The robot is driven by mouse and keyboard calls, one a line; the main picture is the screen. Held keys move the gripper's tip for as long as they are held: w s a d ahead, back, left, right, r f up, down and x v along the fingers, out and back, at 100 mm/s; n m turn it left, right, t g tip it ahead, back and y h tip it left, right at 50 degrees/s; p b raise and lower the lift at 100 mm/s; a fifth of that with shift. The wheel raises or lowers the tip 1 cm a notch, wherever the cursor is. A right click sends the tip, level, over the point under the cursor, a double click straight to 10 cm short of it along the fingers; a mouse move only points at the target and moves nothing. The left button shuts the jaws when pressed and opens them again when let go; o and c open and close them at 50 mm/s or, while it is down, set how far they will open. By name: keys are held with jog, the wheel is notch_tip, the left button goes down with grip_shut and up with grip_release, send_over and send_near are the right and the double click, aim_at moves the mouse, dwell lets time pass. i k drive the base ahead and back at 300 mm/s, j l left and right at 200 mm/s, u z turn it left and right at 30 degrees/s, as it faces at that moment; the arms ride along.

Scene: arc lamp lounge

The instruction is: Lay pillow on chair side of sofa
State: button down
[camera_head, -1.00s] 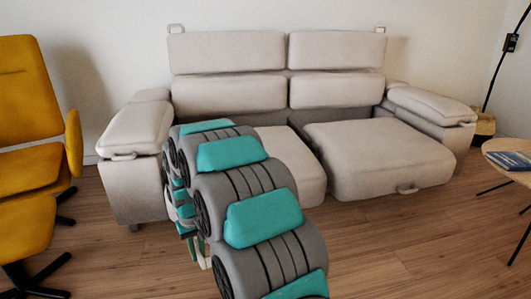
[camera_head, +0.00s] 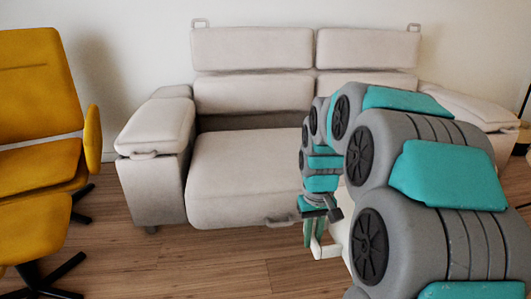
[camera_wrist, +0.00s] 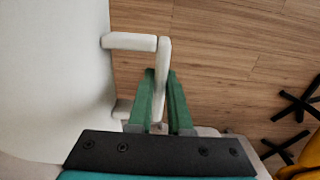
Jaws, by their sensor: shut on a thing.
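The pale two-seat sofa (camera_head: 245,165) stands against the wall; its left side is nearer the yellow chair (camera_head: 42,165). In the wrist view my gripper's green fingers (camera_wrist: 160,100) are shut on the bar of a pale U-shaped handle (camera_wrist: 163,70). The handle joins a large pale body, seemingly the pillow (camera_wrist: 55,75). In the head view my arm hides most of it; a pale sliver shows. The left seat is bare; my arm covers much of the right seat.
The yellow chair's black legs (camera_head: 50,275) spread on the wood floor at left. The floor (camera_head: 190,265) between chair and sofa front is clear. The left armrest (camera_head: 157,125) rises beside the left seat.

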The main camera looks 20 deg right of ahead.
aim_at(270, 155)
jog(key=i, duration=1.75)
